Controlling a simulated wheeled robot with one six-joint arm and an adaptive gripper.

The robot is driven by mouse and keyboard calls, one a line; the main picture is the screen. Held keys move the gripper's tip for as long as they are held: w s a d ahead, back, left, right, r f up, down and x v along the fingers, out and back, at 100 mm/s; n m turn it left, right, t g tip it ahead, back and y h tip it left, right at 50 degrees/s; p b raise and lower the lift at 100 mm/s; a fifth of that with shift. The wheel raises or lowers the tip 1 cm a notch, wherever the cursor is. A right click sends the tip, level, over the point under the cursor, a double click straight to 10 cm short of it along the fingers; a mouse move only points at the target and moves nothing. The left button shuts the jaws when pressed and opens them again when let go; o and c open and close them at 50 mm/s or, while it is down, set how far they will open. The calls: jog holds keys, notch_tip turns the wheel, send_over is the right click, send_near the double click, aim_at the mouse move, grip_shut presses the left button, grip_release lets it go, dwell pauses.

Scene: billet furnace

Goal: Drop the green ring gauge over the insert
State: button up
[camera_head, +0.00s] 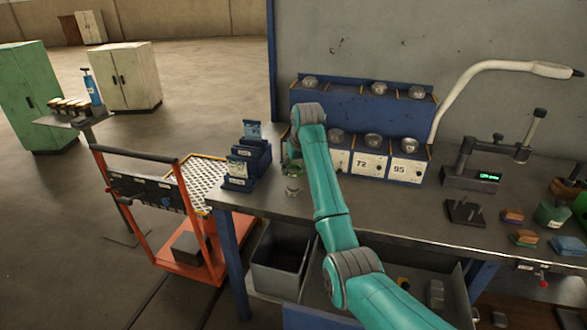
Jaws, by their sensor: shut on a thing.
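My teal arm reaches over the workbench (400,215). My gripper (291,165) hangs down at its far end, near the bench's left part, and is small and partly hidden by my wrist. It is shut on a small greenish piece, which looks like the green ring gauge (292,170); its outline is hard to make out. A small pale metal piece, apparently the insert (292,190), stands on the bench just below my gripper. I cannot tell whether the ring touches it.
Blue racks with cards (240,170) stand close on the left. A blue shelf unit (360,95) with metal knobs and numbered bins stands behind. A gauge stand (478,175) and small blocks lie to the right. An orange cart (180,240) is left of the bench.

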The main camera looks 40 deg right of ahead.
aim_at(294, 186)
jog(key=shift+f, duration=2.65)
jog(key=shift+f, duration=0.55)
jog(key=o, duration=0.9)
jog(key=shift+o, duration=0.2)
jog(key=v, duration=1.1)
jog(key=shift+a, duration=0.1)
